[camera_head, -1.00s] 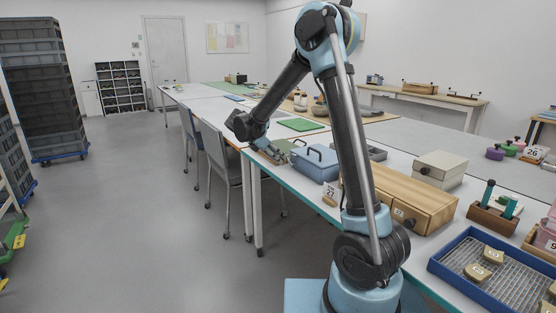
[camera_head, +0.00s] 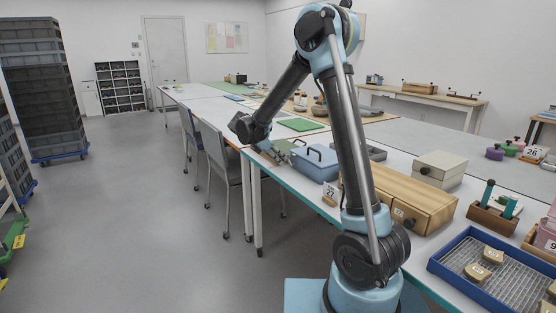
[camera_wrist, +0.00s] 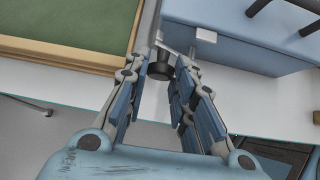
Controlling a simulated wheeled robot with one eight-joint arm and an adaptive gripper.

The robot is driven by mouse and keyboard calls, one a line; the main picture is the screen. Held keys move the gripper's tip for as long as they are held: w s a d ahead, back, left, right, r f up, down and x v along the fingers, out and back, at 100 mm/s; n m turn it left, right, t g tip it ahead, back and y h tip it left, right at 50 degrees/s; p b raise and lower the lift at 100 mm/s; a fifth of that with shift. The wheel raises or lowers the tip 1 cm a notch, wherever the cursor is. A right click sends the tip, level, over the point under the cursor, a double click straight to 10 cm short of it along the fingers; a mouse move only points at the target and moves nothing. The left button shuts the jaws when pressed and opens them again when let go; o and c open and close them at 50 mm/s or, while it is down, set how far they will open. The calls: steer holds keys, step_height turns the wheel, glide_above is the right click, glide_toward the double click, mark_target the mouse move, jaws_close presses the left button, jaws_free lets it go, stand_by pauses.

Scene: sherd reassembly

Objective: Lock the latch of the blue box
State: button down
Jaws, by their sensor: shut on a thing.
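The blue box (camera_head: 316,164) stands near the table's front edge, with a dark handle on its lid. In the wrist view its front (camera_wrist: 240,48) fills the upper right. The latch shows there as a metal lever with a dark round knob (camera_wrist: 160,70) at its end, beside the box's left front. My gripper (camera_wrist: 168,62) has its fingertips on both sides of the knob and is shut on it. In the head view my gripper is at the box's left, and my wrist largely hides it. The latch cannot be made out in that view.
A green-topped wooden-edged board (camera_wrist: 70,22) lies left of the box in the wrist view. A tag numbered 27 (camera_head: 331,193) stands at the table edge right of the box, near a wooden drawer box (camera_head: 400,198). Chairs (camera_head: 222,165) stand along the table.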

steer(key=shift+s+d+r+m+t+y, duration=0.25)
steer(key=shift+s+r+m+t+y, duration=0.3)
steer(key=shift+t, duration=0.35)
steer(key=m+t, duration=0.1)
steer(key=s+d+t+y, duration=0.1)
steer(key=shift+r+m+t, duration=0.15)
steer(key=shift+m+t, duration=0.15)
steer(key=shift+m, duration=0.05)
steer(key=shift+s+d+m+t+y, duration=0.4)
steer(key=shift+s+m+t+y, duration=0.25)
steer(key=shift+t, duration=0.55)
steer(key=shift+s+d+m+t, duration=0.3)
steer(key=shift+s+m+t, duration=0.2)
steer(key=shift+m+t, duration=0.3)
steer(key=shift+d, duration=0.1)
steer(key=c, duration=1.4)
jaws_free()
steer(key=shift+y, duration=0.3)
steer(key=shift+o, duration=0.3)
